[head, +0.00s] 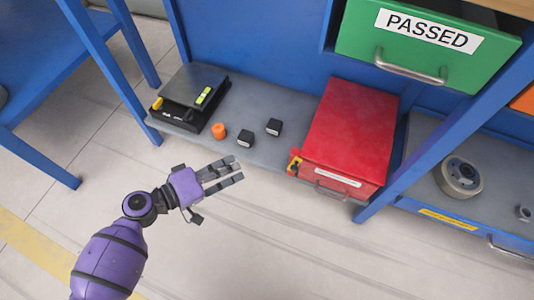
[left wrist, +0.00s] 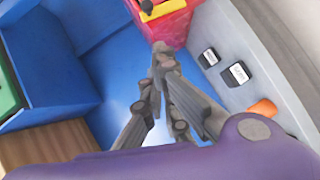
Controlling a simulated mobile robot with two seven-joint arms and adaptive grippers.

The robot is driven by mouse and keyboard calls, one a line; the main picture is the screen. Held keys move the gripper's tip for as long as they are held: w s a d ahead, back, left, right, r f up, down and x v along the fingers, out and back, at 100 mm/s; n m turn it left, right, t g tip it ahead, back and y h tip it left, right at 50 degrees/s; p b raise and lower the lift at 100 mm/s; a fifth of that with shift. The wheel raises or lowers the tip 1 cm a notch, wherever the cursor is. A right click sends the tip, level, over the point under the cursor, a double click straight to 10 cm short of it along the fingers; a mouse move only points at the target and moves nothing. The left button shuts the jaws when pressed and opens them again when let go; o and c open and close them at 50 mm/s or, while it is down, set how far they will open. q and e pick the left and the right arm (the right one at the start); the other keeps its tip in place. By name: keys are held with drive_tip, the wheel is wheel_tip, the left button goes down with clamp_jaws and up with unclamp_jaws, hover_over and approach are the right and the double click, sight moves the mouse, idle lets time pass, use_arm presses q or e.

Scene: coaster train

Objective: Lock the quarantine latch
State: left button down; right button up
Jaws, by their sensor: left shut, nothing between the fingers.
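A red box (head: 350,130) with a white label and a metal handle stands on the low grey shelf; its label is too small to read. I cannot tell whether the latch is locked. In the left wrist view the red box (left wrist: 172,22) and the yellow latch (left wrist: 150,7) show at the top edge, partly cut off. My left gripper (head: 239,171) is shut and empty, in front of the shelf and left of the latch, apart from it. My right gripper is not in view.
A green PASSED drawer (head: 420,55) hangs above. A blue post (head: 420,140) stands right of the box. Floor in front is clear.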

sight(293, 169)
use_arm(q)
drive_tip(key=shift+s+d+r, duration=0.15)
drive_tip(key=shift+d+r, duration=0.1)
drive_tip(key=shift+r, duration=0.1)
drive_tip(key=x, duration=0.4)
drive_tip(key=s+d+b+x, duration=0.1)
drive_tip(key=x, duration=0.3)
drive_tip(key=s+b+x, duration=0.1)
drive_tip(key=x, duration=0.3)
drive_tip(key=shift+w+d+f, duration=0.1)
drive_tip(key=shift+d+f, duration=0.25)
drive_tip(key=shift+d, duration=0.35)
